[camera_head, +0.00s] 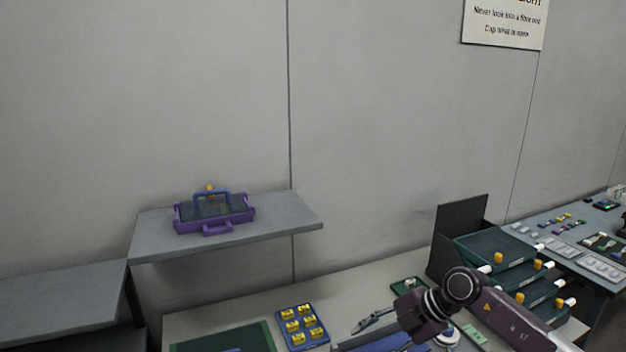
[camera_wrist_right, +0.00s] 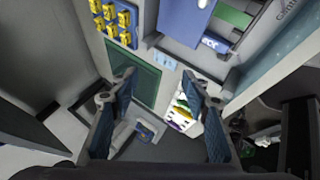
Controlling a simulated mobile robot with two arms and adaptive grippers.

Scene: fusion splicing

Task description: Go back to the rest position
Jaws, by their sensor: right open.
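My right arm comes in from the lower right in the head view, with its right gripper (camera_head: 372,322) over the workbench. In the right wrist view the two blue-padded fingers of the right gripper (camera_wrist_right: 158,84) stand wide apart with nothing held between them. My left gripper is not in view.
The workbench (camera_head: 228,308) carries a blue tray of yellow pieces (camera_head: 302,327), a green mat (camera_head: 225,340) and stacked dark green drawers (camera_head: 495,250). A purple case (camera_head: 214,210) sits on a wall shelf (camera_head: 285,215). A side table (camera_head: 590,255) holds small parts.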

